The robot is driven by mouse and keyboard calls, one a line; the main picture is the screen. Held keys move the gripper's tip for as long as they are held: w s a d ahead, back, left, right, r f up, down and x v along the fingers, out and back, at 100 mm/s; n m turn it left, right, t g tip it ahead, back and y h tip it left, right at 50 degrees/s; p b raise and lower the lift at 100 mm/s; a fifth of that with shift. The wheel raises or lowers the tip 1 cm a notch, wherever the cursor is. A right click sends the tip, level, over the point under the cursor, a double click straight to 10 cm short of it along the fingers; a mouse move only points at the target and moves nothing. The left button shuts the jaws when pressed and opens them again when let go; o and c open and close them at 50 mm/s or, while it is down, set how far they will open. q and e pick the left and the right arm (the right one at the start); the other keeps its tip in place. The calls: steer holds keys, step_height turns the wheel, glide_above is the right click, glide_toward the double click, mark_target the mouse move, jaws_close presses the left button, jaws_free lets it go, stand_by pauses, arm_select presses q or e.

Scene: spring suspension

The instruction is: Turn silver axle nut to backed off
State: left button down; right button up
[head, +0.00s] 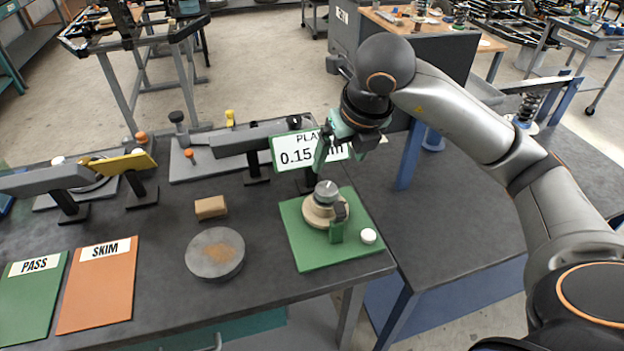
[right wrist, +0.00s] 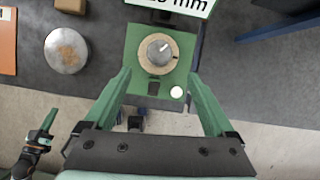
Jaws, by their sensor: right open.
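The silver axle nut (head: 327,190) sits on top of a round tan hub (head: 318,213), which stands on a green plate (head: 305,250) on the dark table. A pale pointer mark shows on the nut (right wrist: 160,48) in the right wrist view. My right gripper (head: 322,160) is above and behind the nut in the head view, apart from it. In the right wrist view its two green fingers (right wrist: 159,74) are spread wide, with nothing between them, and the nut lies ahead of them. What looks like my left gripper (right wrist: 42,138) shows small at lower left there; its finger opening is unclear.
A white button (head: 368,236) and a dark green block (head: 336,232) are beside the hub. A sign reading 0.15 mm (head: 290,155) stands behind it. A grey disc (head: 215,254), a cardboard-coloured block (head: 210,207) and PASS and SKIM mats (head: 98,295) lie left.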

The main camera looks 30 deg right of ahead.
mark_target(327, 188)
steer(key=p+x, duration=0.1)
steer(key=x, duration=1.1)
steer(key=shift+s+a+f, duration=0.1)
steer(key=shift+f, duration=0.1)
steer(key=c, duration=1.4)
steer(key=shift+o, duration=0.2)
